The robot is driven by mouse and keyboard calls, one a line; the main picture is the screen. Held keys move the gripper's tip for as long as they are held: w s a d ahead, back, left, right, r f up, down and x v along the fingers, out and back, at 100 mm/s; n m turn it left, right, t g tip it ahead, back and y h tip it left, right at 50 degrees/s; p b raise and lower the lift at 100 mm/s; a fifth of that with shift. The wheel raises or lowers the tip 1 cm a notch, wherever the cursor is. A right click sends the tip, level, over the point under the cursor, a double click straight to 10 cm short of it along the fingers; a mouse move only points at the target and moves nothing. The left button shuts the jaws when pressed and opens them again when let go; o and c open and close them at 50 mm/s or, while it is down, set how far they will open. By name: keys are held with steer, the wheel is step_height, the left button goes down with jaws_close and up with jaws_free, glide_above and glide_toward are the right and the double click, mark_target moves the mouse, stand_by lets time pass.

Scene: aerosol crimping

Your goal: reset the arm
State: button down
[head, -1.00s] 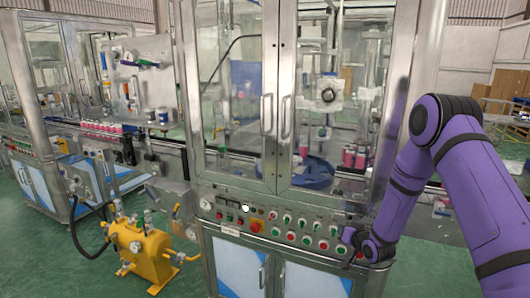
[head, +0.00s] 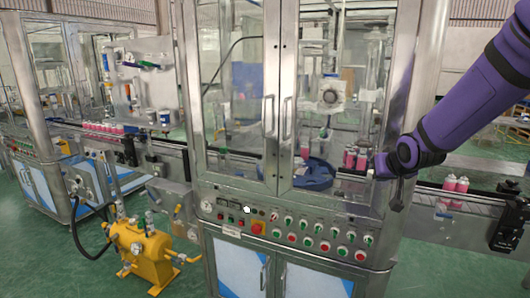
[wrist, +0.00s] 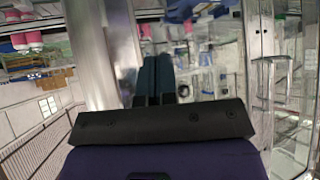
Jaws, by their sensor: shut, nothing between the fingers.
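My purple arm reaches in from the right side of the head view. My gripper (head: 381,168) is at its lower end, in front of the right post of the crimping machine (head: 284,120), above the control panel (head: 290,228). The picture there looks upside down, with the machine's post beside the fingers.
Pink cans (head: 455,186) stand on the conveyor right of the machine, and others (head: 355,158) show behind the glass near a blue bowl (head: 312,174). A yellow pump unit (head: 145,249) stands on the green floor at left. The space before the panel is clear.

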steer(key=s+r+g, duration=0.2)
steer(key=s+r, duration=0.3)
steer(key=s, duration=1.2)
steer(key=s+a+r+g, duration=0.1)
steer(key=s+r, duration=0.4)
steer(key=s, duration=1.2)
steer(key=shift+r+g, duration=0.2)
steer(key=shift+g, duration=0.5)
steer(key=shift+w, duration=0.1)
